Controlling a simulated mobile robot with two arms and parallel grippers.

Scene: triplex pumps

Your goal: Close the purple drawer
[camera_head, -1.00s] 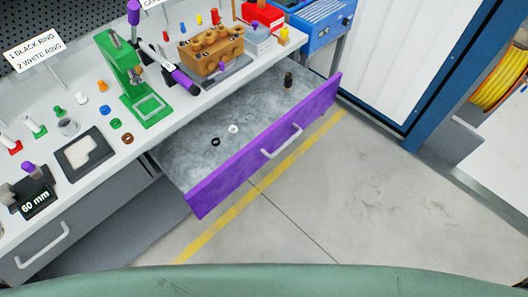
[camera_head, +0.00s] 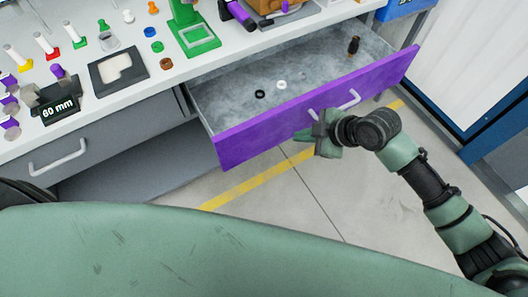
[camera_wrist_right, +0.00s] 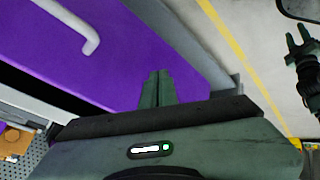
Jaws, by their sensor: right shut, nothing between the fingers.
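The purple drawer (camera_head: 255,127) is pulled out from under the bench, its grey inside showing. Its light handle (camera_head: 335,106) sits on the purple front, and also shows at top left in the right wrist view (camera_wrist_right: 82,28). My right gripper (camera_head: 308,133) is at the drawer front, just left of and below the handle. Its fingers are together and empty, also in the right wrist view (camera_wrist_right: 157,78), against the purple front; I cannot tell whether they touch it.
Inside the drawer lie a black ring (camera_head: 260,94), a white ring (camera_head: 281,85) and a dark brown piece (camera_head: 353,46). The bench top (camera_head: 128,82) carries several parts. A closed grey drawer (camera_head: 95,140) is at left. The floor in front is clear.

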